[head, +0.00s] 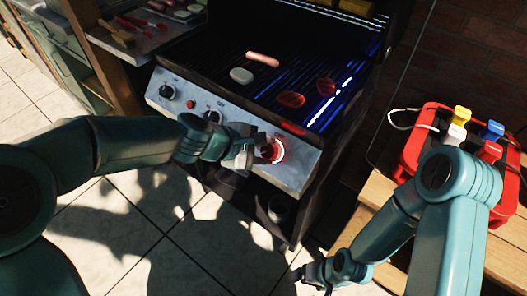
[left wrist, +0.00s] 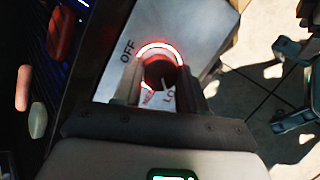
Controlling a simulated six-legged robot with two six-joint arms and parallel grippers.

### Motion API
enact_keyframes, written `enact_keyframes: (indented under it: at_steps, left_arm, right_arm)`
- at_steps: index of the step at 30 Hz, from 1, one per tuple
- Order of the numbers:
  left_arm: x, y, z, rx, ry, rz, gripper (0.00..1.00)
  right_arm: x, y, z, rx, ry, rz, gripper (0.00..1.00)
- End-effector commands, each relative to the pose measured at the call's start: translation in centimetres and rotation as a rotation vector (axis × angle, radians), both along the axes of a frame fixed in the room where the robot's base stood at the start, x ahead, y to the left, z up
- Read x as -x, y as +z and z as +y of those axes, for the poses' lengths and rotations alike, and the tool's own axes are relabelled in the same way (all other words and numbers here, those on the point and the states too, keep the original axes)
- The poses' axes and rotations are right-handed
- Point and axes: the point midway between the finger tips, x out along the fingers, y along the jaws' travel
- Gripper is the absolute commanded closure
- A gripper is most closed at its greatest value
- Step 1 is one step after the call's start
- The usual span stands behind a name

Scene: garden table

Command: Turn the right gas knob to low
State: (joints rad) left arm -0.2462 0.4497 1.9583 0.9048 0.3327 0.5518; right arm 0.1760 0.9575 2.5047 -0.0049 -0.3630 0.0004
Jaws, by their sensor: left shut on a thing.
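The right gas knob (head: 269,151) is dark with a lit red ring, at the right end of the grill's front panel (head: 232,132). My left gripper (head: 257,154) is shut on it. In the left wrist view the knob (left wrist: 159,72) sits between the two fingers (left wrist: 160,84). OFF is printed at its upper left and LO below it; red lettering beside LO is partly hidden. A pale line on the knob points down and slightly right, toward LO. My right gripper (head: 310,275) is low in front of the bench, away from the grill; its jaws are unclear.
Another knob (head: 167,91) and a red button (head: 190,104) are on the panel's left. A sausage (head: 262,59), a pale piece (head: 241,75) and red patties (head: 291,99) lie on the grate. A red crate (head: 416,138) with colored items stands on the wooden bench (head: 375,197).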

Motion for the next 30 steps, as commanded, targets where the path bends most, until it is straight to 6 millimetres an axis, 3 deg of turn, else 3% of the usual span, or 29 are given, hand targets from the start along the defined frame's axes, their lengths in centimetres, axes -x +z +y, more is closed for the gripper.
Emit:
enact_keyframes:
  at_steps: [15, 16, 18, 30]
  left_arm:
    - [0.2, -0.2, -0.1, 0.011, 0.011, 0.015, 0.89]
    - [0.2, -0.2, -0.1, 0.011, 0.011, 0.015, 0.52]
    - [0.2, -0.2, -0.1, 0.011, 0.012, 0.014, 0.34]
    - [0.4, 0.8, 0.6, 0.012, 0.016, 0.009, 0.34]
  right_arm:
    - [0.0, -0.2, 0.0, 0.000, 0.000, 0.000, 0.11]
    - [0.0, -0.2, 0.0, 0.000, 0.000, 0.000, 0.11]
    - [0.0, -0.2, 0.0, 0.000, 0.000, 0.000, 0.11]
    - [0.0, 0.2, 0.0, 0.000, 0.000, 0.000, 0.11]
